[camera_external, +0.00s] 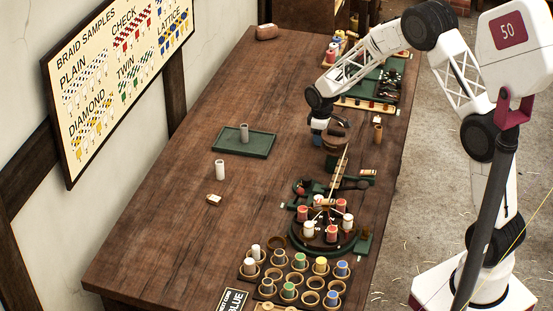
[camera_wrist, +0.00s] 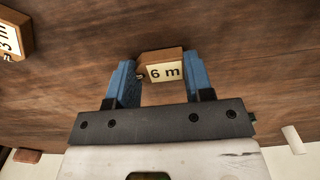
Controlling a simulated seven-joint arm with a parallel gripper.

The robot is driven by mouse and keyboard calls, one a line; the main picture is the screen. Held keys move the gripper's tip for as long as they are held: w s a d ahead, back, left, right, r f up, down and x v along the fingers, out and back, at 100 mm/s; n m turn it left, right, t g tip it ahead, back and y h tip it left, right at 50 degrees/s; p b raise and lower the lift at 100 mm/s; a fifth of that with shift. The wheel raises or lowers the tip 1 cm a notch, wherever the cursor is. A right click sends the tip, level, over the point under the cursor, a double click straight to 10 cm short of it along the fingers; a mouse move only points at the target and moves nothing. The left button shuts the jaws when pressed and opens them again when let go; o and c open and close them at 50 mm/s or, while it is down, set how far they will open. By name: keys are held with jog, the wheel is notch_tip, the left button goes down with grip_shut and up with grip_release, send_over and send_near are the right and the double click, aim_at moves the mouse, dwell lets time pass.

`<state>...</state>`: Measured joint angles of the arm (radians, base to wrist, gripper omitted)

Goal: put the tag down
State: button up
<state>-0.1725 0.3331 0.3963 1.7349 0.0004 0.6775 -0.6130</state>
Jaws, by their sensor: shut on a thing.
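The tag is a small wooden block with a cream face reading "6 m" (camera_wrist: 164,71). In the wrist view it sits between the blue fingers of my gripper (camera_wrist: 153,82), which are shut on it. In the external view my gripper (camera_external: 318,138) is low over the middle of the wooden table (camera_external: 190,120), left of a round brown post. The tag itself is too small to make out there. I cannot tell whether the tag touches the table.
A second tag reading "3 m" (camera_wrist: 14,38) is cut off at the wrist view's left edge. A green tray (camera_external: 230,148) holds a grey cylinder. A pale cylinder (camera_external: 220,170) stands nearby. A bobbin stand (camera_external: 325,235) is in front.

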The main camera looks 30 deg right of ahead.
jog(key=shift+f, duration=0.15)
jog(key=o, duration=0.9)
notch_tip(320, 180, up, 12)
dwell(0.3)
jog(key=shift+r, duration=0.2)
dwell(0.6)
